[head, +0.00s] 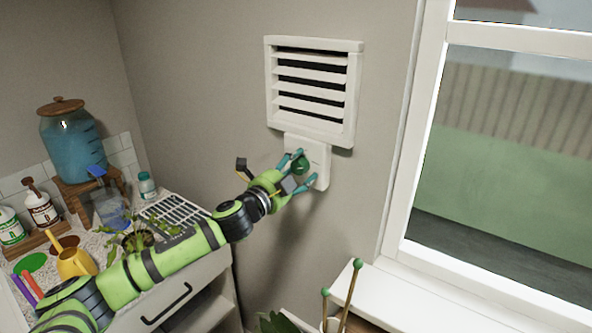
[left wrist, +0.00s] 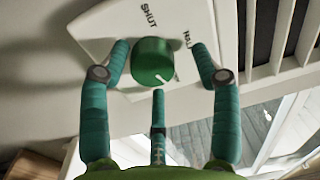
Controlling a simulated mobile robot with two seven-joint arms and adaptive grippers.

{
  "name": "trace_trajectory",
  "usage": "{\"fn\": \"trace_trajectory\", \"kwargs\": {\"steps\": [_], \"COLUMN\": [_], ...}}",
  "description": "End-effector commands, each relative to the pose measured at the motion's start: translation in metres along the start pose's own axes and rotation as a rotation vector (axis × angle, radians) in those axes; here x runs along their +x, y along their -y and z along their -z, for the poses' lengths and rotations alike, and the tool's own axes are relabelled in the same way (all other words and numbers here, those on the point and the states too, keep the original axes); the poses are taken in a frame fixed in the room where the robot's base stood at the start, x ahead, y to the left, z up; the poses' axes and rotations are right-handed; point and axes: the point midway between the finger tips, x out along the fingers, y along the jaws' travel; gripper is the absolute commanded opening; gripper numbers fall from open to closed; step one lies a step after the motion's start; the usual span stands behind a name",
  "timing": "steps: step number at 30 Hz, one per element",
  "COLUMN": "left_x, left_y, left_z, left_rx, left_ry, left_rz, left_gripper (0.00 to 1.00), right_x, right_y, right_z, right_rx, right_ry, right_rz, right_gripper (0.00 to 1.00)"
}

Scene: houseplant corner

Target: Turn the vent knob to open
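The green vent knob (head: 301,165) sits on a white plate (head: 321,162) below the white louvred vent (head: 314,88) on the wall. In the left wrist view the knob (left wrist: 152,61) has a white pointer line slanting to the lower right. Printed words on the plate (left wrist: 108,22) include SHUT and a partly covered one at its right. My left gripper (head: 299,169) is open, its teal fingers on both sides of the knob and a third finger below it. A gap shows between knob and right finger; whether the left finger touches is unclear. My right gripper is out of view.
A window with a white frame (head: 404,215) and sill (head: 430,305) is at the right. A counter at the left holds a blue-filled jar (head: 73,148), bottles, a yellow watering can (head: 75,263) and a plant. Stakes with green tips (head: 350,290) rise at the bottom.

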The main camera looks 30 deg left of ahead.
Motion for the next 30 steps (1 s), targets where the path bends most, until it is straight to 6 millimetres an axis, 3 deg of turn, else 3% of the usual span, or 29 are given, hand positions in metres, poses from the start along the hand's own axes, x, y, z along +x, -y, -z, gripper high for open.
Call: {"fn": "trace_trajectory", "kwargs": {"steps": [7,11,21,30], "left_x": [-0.002,-0.013,-0.067,-0.103], "left_y": [-0.003,-0.005,-0.004,-0.003], "left_z": [-0.002,-0.002,0.0,0.001], "left_rx": [0.0,0.001,0.001,0.0], "left_ry": [0.004,0.004,0.003,0.002], "left_rz": [-0.006,-0.009,-0.01,-0.007], "left_gripper": [0.63,0.63,0.63,0.63], "right_x": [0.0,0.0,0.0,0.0], "right_y": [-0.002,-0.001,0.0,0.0], "right_z": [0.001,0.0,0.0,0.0], "right_rx": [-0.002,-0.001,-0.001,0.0], "right_ry": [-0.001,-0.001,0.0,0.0], "right_rz": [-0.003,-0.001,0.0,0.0], "right_gripper": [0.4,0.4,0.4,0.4]}}
